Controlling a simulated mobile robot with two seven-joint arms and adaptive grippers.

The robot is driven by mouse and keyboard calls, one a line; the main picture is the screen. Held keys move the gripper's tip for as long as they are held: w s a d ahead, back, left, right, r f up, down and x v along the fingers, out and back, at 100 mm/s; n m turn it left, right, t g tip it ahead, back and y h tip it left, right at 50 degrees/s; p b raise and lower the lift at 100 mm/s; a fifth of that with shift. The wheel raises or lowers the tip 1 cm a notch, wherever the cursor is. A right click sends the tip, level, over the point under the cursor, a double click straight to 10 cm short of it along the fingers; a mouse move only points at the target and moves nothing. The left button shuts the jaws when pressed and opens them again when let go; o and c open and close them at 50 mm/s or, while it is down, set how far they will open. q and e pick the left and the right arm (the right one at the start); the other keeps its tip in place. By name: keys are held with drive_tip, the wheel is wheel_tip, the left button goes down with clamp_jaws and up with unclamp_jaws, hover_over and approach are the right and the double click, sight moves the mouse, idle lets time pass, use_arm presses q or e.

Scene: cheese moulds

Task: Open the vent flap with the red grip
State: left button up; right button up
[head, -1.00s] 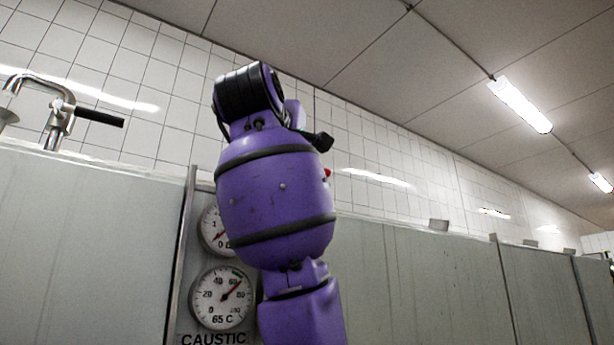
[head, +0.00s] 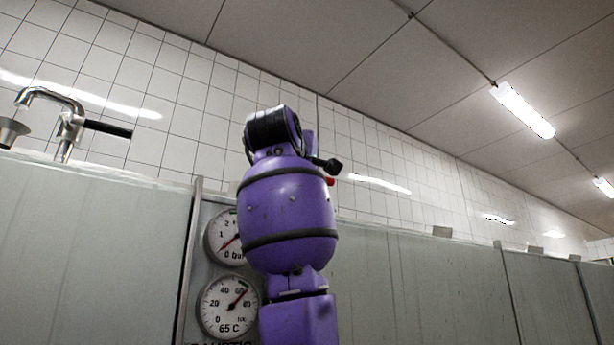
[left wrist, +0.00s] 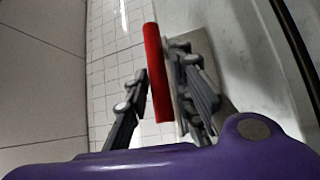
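The red grip (left wrist: 157,75) is a straight bar in the left wrist view, running up and down near the middle. My left gripper (left wrist: 158,64) is open, with one finger on each side of the grip. The right-hand finger is close to it; whether it touches is unclear. The left-hand finger stands clear. A pale plate (left wrist: 208,50) lies behind the right-hand finger; I cannot tell if it is the vent flap. In the head view, only a small red piece (head: 330,181) shows behind my purple arm, which hides the rest. My right gripper is not in view.
Grey panels run along the wall, with two round dials (head: 228,306) beside my arm. A metal tap with a black handle (head: 108,129) stands at the upper left. White tiles and a ceiling lamp (head: 524,110) are beyond. The space above the panels is mostly clear.

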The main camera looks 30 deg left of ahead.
use_arm(q)
clamp_jaws()
wheel_tip(320, 180, up, 9)
drive_tip(key=a, duration=0.1)
drive_tip(key=shift+w+a, duration=0.35)
drive_tip(key=shift+o, duration=2.4)
unclamp_jaws()
drive_tip(key=shift+d, duration=0.1)
